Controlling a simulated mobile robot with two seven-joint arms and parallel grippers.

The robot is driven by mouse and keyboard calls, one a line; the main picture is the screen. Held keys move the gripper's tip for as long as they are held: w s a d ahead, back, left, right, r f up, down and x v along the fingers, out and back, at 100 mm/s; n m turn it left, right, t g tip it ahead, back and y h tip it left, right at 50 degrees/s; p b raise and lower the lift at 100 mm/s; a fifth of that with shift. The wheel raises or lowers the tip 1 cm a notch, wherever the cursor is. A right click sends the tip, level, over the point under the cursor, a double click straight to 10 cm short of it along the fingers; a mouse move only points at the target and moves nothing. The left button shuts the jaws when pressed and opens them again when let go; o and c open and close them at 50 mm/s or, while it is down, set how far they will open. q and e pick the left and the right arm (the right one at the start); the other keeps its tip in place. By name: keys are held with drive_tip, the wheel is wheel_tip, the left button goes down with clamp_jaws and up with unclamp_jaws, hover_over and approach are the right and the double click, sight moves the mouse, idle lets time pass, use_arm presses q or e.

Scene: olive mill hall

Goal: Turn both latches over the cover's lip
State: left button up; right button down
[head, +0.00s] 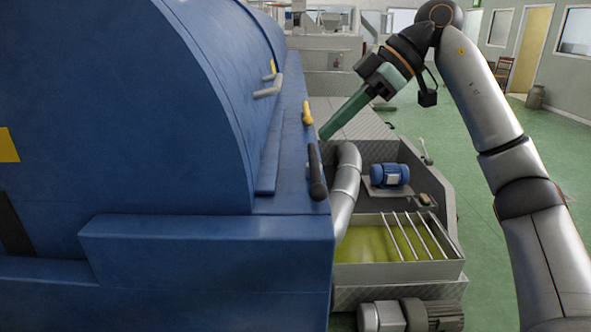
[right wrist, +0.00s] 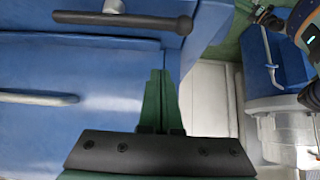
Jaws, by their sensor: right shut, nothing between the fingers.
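The large blue cover (head: 120,90) fills the left of the head view. A dark bar-shaped latch (head: 316,172) stands at its near right edge. In the right wrist view a dark bar on a grey post (right wrist: 125,20) lies across the top and looks like this latch. A yellow-ended piece (head: 307,113), perhaps the other latch, sits farther along the edge. My right gripper (head: 325,134) has green fingers, shut and empty, beside the edge between and right of these two. It also shows in the right wrist view (right wrist: 160,75), apart from the dark bar. My left gripper is out of view.
A pale handle (head: 268,89) sticks out from the cover. Right of the cover are a grey pipe (head: 346,185), a blue motor (head: 390,174) and a tray of green-yellow liquid (head: 345,278) with bars. Green floor (head: 500,150) is open farther right.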

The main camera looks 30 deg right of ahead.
sight(313, 179)
drive_tip(key=shift+w+a, duration=0.1)
idle(0.4)
drive_tip(key=b+x, duration=0.1)
drive_tip(key=x, duration=0.9)
drive_tip(key=shift+f+b, duration=0.25)
drive_tip(key=shift+b, duration=0.1)
drive_tip(key=s+d, duration=0.2)
drive_tip(key=d, duration=0.1)
drive_tip(key=shift+d+f, duration=0.1)
drive_tip(key=shift+f, duration=0.05)
drive_tip(key=shift+d, duration=0.15)
